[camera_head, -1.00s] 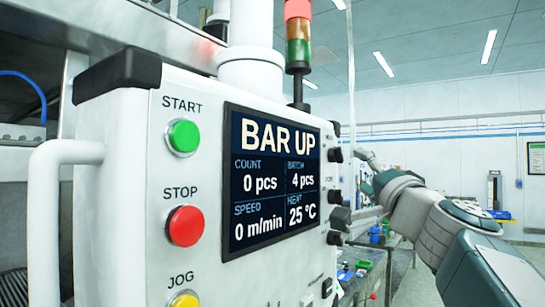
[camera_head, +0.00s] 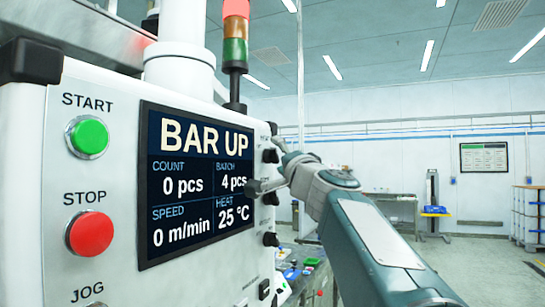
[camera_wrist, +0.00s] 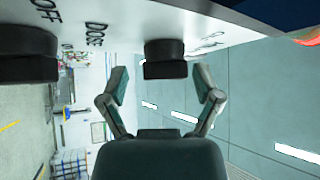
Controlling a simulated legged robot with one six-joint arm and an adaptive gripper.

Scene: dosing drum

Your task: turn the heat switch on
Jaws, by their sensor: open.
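A row of black knob switches runs down the right side face of the white control cabinet; one knob (camera_head: 270,156) is beside my gripper (camera_head: 266,168). In the wrist view one black knob (camera_wrist: 165,58) stands just ahead, between the lines of the two open fingertips (camera_wrist: 160,80). The fingers are apart and hold nothing. A second black knob (camera_wrist: 28,52) is to the left. A DOSE label shows between the knobs, and OFF shows near the left one. The label by the knob ahead is too slanted to read, so I cannot tell which switch is heat.
The cabinet's display (camera_head: 197,185) reads BAR UP, heat 25 °C. A green START button (camera_head: 88,136) and red STOP button (camera_head: 90,233) are at left. A signal tower (camera_head: 235,45) stands above, its red top bright. Open floor lies at right.

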